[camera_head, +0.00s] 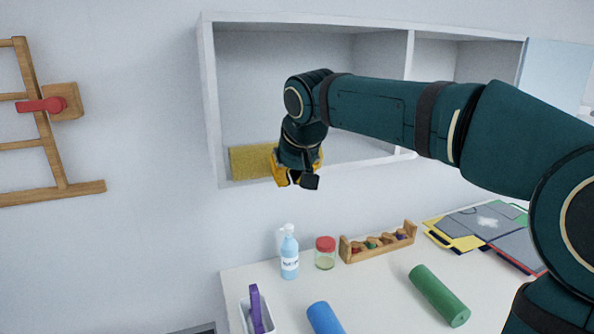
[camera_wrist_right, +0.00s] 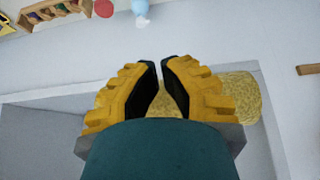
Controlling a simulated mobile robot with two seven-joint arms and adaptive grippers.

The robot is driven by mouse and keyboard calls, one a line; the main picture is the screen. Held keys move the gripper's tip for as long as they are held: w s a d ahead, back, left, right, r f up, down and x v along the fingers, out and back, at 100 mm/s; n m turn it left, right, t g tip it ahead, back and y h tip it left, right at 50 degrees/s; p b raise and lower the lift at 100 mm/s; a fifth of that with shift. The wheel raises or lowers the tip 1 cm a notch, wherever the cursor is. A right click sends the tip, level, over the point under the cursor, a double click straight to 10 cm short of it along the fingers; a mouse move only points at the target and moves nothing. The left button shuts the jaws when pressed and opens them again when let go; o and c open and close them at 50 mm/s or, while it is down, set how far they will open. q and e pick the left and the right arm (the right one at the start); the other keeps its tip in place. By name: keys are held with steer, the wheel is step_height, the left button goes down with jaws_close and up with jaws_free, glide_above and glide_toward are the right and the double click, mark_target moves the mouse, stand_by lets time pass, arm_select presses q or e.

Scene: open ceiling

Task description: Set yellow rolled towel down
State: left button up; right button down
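The yellow rolled towel (camera_head: 250,161) lies lengthwise on the floor of the left compartment of the white wall shelf (camera_head: 208,110). Its right part is hidden behind my right gripper (camera_head: 301,180), which is at the shelf's front edge and points down. In the wrist view, the towel (camera_wrist_right: 243,96) shows to the right of my right gripper (camera_wrist_right: 162,66), partly behind the right finger. The yellow-backed fingers stand a little apart with a narrow gap. I see no towel between them. Whether a finger touches the towel is unclear. My left gripper is out of view.
The compartment's upper part looks empty.

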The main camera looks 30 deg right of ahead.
steer(key=shift+w+d, duration=0.2)
steer(key=shift+w, duration=0.65)
